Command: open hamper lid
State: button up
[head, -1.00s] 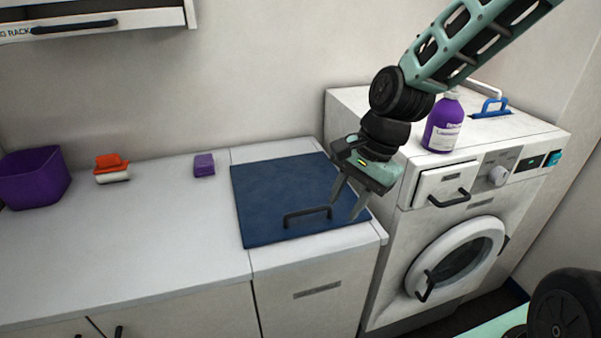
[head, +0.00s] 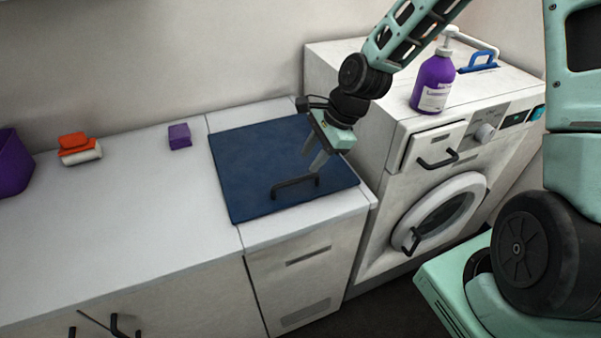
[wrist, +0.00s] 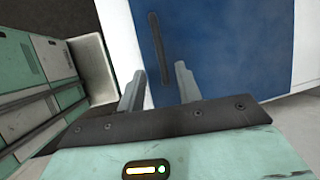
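The hamper lid (head: 265,157) is a dark blue square panel set in the white counter, lying flat and closed. Its black bar handle (head: 295,186) is near the front edge. In the wrist view the blue lid (wrist: 222,50) fills the upper right, with the handle (wrist: 158,48) beyond my fingers. My gripper (head: 313,166) is above the lid, just behind and right of the handle. Its two fingers (wrist: 158,88) are apart with nothing between them. I cannot tell how high the fingertips are above the handle.
A white washer (head: 425,185) with a purple pump bottle (head: 433,83) and a blue-handled item (head: 478,62) stands right of the hamper. On the counter left are a purple block (head: 179,136), an orange-and-white brush (head: 79,148) and a purple bin (head: 12,165). The counter between is clear.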

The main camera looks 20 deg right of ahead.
aim_at(297, 179)
jog(key=x, duration=0.6)
jog(key=shift+a+f, duration=0.15)
jog(key=shift+f, duration=0.25)
jog(key=shift+p, duration=0.3)
grip_shut()
